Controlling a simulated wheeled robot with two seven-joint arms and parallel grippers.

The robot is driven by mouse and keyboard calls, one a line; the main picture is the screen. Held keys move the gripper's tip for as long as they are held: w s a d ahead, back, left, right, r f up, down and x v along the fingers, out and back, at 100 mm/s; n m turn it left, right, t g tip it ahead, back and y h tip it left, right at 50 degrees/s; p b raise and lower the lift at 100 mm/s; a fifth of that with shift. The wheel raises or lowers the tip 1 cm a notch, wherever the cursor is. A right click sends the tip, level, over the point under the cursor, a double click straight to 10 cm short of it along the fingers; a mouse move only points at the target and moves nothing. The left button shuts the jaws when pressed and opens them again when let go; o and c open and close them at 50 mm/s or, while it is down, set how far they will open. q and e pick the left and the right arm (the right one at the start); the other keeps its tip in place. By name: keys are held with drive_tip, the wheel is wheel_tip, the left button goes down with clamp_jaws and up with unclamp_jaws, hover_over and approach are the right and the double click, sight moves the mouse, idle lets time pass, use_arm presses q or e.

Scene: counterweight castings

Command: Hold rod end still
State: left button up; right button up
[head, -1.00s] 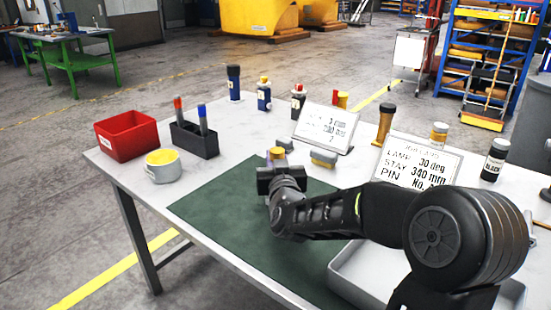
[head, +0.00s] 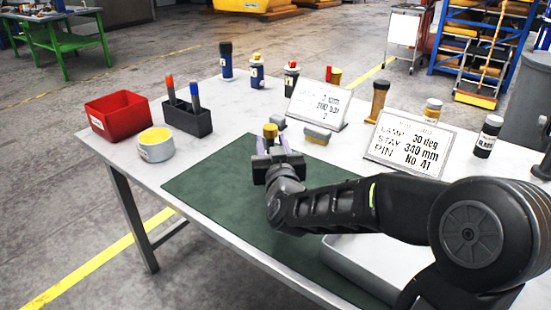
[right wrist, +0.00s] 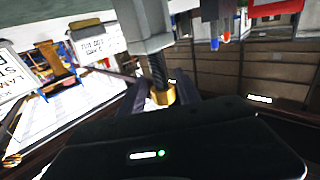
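A brass-coloured rod end (head: 270,131) stands up at the far part of the green mat (head: 220,190). In the right wrist view, which is tipped over, the brass end (right wrist: 163,95) sits on a dark rod (right wrist: 157,68) that comes out of a grey block (right wrist: 145,25). My right gripper (head: 273,145) is at the rod end, with one purple-tinted finger on each side of it. The fingers look open, with the brass between them; I cannot see contact. The rod's lower part is hidden behind the gripper in the head view. My left gripper is not in view.
A red bin (head: 118,117), a pen holder (head: 188,117) and a yellow-filled cup (head: 156,145) stand at the left. Two sign boards (head: 318,103) (head: 403,142), a grey-and-tan block (head: 317,134) and several bottles stand behind. A grey tray (head: 345,262) lies under my right arm.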

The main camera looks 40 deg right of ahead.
drive_tip(key=v, duration=0.4)
drive_tip(key=b+v, duration=0.2)
drive_tip(key=v, duration=0.1)
drive_tip(key=shift+s+a+b, duration=0.1)
drive_tip(key=shift+b, duration=0.25)
idle(0.4)
